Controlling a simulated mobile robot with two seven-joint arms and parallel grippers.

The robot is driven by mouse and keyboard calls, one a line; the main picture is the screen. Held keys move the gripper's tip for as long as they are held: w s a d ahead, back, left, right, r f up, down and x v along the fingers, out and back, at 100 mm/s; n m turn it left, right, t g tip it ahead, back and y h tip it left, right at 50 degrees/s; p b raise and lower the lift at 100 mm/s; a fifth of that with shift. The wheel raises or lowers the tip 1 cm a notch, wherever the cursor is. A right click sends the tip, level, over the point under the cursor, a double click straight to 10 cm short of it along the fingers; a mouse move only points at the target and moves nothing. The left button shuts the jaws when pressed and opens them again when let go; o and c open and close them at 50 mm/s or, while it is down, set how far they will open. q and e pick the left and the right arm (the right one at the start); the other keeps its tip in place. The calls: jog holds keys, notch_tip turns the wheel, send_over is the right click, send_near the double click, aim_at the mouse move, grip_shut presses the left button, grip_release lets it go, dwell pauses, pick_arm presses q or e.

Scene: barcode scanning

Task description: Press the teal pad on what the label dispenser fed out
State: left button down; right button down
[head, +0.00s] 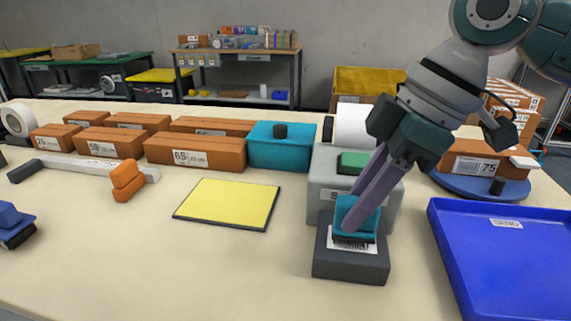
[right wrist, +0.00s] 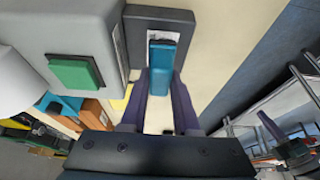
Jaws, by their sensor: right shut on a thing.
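My right gripper (head: 362,208) is shut on the teal pad (head: 352,226). It holds the pad over the dark grey ledge (head: 350,264) at the front of the grey label dispenser (head: 328,172). A white label (head: 345,245) with a barcode lies on the ledge, partly covered by the pad. In the right wrist view the teal pad (right wrist: 162,75) sits between the fingers, with its far end over the label. I cannot tell whether pad and label touch. The dispenser has a green button (head: 355,162) on top and a white roll behind. My left gripper is out of view.
A blue tray (head: 445,240) is at the right, and a blue turntable (head: 450,185) with a box (head: 465,165) behind it. A yellow mat (head: 228,203), a teal case (head: 282,150) and several brown boxes are to the left.

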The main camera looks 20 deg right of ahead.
jog(key=shift+f, duration=0.55)
dwell(0.8)
jog(key=shift+f, duration=0.2)
dwell(1.8)
jog(key=shift+d, duration=0.1)
notch_tip(320, 180, up, 7)
jog(key=p, duration=0.9)
jog(key=shift+r, duration=0.2)
jog(key=shift+f, duration=0.1)
